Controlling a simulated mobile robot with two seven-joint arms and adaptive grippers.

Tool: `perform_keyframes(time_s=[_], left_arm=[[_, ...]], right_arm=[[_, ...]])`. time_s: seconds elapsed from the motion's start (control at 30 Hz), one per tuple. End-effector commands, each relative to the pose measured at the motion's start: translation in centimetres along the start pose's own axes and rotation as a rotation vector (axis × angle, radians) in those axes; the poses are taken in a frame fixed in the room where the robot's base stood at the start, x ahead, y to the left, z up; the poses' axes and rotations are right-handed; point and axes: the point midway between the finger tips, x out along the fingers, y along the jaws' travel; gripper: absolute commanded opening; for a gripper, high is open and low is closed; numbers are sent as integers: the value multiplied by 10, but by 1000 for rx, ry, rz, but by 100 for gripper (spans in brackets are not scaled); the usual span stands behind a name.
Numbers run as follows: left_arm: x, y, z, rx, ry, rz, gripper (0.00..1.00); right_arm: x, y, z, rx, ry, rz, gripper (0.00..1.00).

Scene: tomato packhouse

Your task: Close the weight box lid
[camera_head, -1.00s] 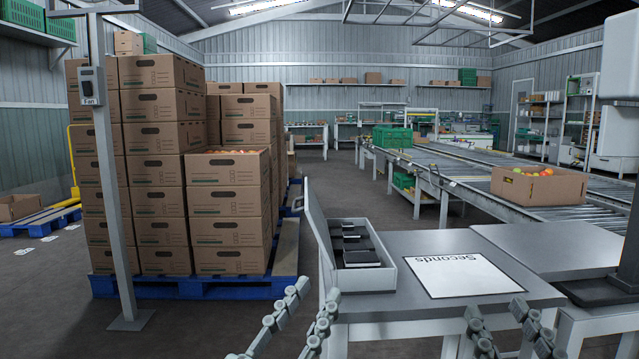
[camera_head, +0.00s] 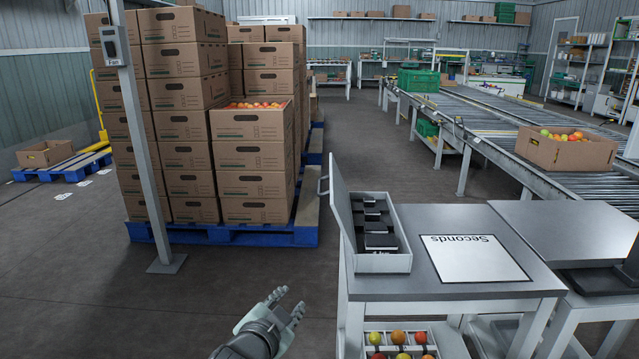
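The weight box (camera_head: 384,263) is a light grey box on the left part of the grey table, with several black weights (camera_head: 376,228) in it. My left gripper (camera_head: 290,300) is open and empty, low in front of the table. It is to the left of and below the box, apart from the lid. My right gripper is out of view.
A white "Seconds" sheet (camera_head: 473,258) lies right of the box. A tray of tomatoes (camera_head: 440,337) sits under the tabletop. Stacked cartons (camera_head: 254,183) on a blue pallet (camera_head: 290,236) and a grey post (camera_head: 146,160) stand left. The floor between is clear.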

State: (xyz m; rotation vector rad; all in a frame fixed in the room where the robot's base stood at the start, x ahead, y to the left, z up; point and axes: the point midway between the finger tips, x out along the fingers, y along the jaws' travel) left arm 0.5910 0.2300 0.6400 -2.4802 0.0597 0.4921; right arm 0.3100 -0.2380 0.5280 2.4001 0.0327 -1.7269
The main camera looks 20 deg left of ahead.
Motion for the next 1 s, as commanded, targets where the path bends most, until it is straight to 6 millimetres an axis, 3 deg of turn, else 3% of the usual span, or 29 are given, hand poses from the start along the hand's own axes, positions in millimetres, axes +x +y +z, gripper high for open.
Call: perform_keyframes(time_s=[0.13, 0.33, 0.57, 1.0], left_arm=[[36, -48, -62, 152, 200, -139, 29], [56, -94, -137, 339, 430, -303, 29], [66, -107, -163, 391, 493, -347, 29], [116, -120, -194, 388, 490, -344, 29]], right_arm=[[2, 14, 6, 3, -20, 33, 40], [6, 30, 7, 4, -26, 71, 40], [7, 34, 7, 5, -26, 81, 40], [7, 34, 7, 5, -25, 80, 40]])
